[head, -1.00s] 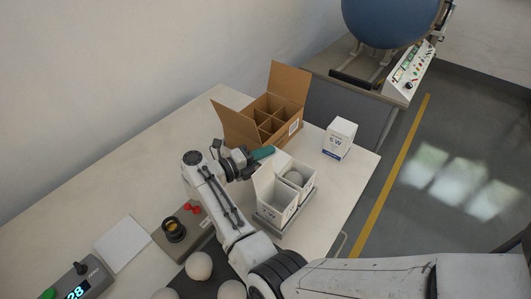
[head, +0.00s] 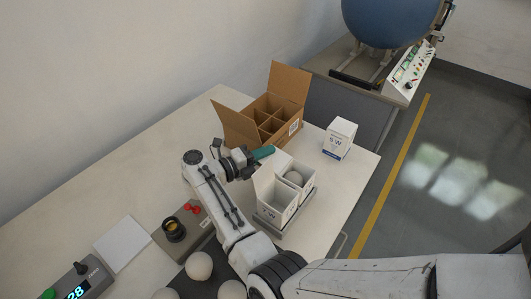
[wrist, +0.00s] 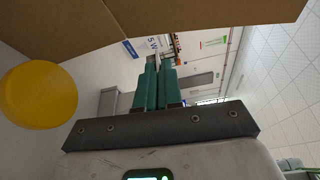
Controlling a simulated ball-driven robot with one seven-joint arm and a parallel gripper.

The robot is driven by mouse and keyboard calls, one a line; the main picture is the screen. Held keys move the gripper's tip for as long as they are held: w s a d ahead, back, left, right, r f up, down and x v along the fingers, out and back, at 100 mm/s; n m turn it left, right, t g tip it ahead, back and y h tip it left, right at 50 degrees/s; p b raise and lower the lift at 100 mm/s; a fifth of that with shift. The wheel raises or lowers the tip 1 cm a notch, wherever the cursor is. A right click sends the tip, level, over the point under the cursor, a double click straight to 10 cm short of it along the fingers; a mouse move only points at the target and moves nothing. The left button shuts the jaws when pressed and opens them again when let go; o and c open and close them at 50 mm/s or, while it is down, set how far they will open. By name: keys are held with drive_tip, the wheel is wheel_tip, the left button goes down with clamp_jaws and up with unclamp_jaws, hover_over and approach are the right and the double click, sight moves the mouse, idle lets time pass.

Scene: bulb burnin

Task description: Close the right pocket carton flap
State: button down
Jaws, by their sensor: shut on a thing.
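Two white cartons stand side by side in a grey tray (head: 283,222). The left carton (head: 273,195) is open, and its front is printed with 7W. The right pocket carton (head: 306,187) is open, and a round white bulb (head: 294,178) shows inside it. A white flap (head: 279,161) stands up at the back of the cartons. My gripper (head: 266,152) is at the top of this flap, with its green fingers shut on its edge. In the wrist view the fingers (wrist: 157,72) are close together, and what lies between them is hard to make out.
An open brown divided box (head: 240,127) stands just behind my gripper; its cardboard fills the top of the wrist view. A closed 5W carton (head: 340,138) stands at the right. Bulbs (head: 199,265) lie at the front.

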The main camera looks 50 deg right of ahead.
drive_tip(key=shift+s+r+m+t+y+p, duration=0.2)
drive_tip(key=shift+r+m+t+y+p, duration=0.2)
drive_tip(key=shift+r+m, duration=0.7)
drive_tip(key=shift+s+r+m+t+y, duration=0.2)
drive_tip(key=shift+s+r+m, duration=0.1)
drive_tip(key=shift+m, duration=0.35)
drive_tip(key=shift+s+r+m+t+y, duration=0.2)
drive_tip(key=shift+r+m, duration=0.1)
drive_tip(key=shift+m, duration=0.35)
drive_tip(key=c, duration=1.3)
unclamp_jaws()
drive_tip(key=shift+c, duration=0.2)
drive_tip(key=b+v, duration=0.2)
drive_tip(key=v, duration=0.8)
drive_tip(key=shift+a, duration=0.35)
drive_tip(key=shift+w+r, duration=0.1)
drive_tip(key=shift+r, duration=0.05)
